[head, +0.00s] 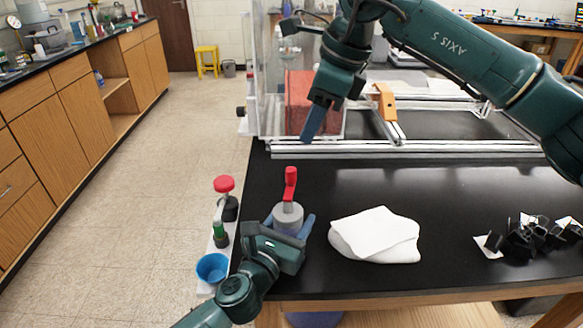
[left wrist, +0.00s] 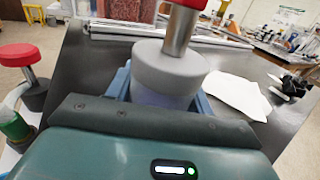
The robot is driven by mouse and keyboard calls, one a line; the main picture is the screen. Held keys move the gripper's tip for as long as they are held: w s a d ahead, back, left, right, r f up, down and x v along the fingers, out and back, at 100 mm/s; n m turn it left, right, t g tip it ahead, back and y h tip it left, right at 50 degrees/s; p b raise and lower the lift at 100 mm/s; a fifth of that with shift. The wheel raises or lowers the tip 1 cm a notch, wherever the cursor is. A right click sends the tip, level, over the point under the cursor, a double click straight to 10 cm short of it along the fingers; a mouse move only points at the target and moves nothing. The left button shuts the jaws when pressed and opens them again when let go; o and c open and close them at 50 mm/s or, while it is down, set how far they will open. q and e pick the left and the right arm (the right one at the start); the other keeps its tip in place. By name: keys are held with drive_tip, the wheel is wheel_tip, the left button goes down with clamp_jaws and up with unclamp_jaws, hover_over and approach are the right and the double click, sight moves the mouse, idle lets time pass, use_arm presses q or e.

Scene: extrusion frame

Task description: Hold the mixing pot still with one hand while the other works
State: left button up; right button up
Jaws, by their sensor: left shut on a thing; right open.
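The mixing pot (head: 287,217) is a pale grey cylinder with a grey lid, a metal shaft and a red crank handle (head: 290,183) on top. It stands upright near the left end of the black table. My left gripper (head: 289,225) is shut on the pot, with a blue finger on each side. The left wrist view shows the pot (left wrist: 165,85) between the blue fingers, its lower part hidden behind the gripper body. My right gripper (head: 314,122) is open and empty, above and behind the pot, apart from the handle. Its fingers overlap in the head view.
A folded white cloth (head: 376,235) lies right of the pot. Several black pieces (head: 530,235) lie farther right. A white rack at the table's left edge carries a red-topped item (head: 224,184) and a blue cup (head: 212,268). The extrusion frame (head: 440,148) stands behind.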

sight(291, 168)
drive_tip(key=a+f+m, duration=0.1)
drive_tip(key=f, duration=0.2)
drive_tip(key=w+a+f, duration=0.1)
drive_tip(key=f, duration=0.3)
drive_tip(key=a+f+m, duration=0.1)
drive_tip(key=f, duration=0.3)
drive_tip(key=shift+w+a+m+y, duration=0.2)
drive_tip(key=shift+a+m+y, duration=0.1)
drive_tip(key=shift+c, duration=0.2)
clamp_jaws()
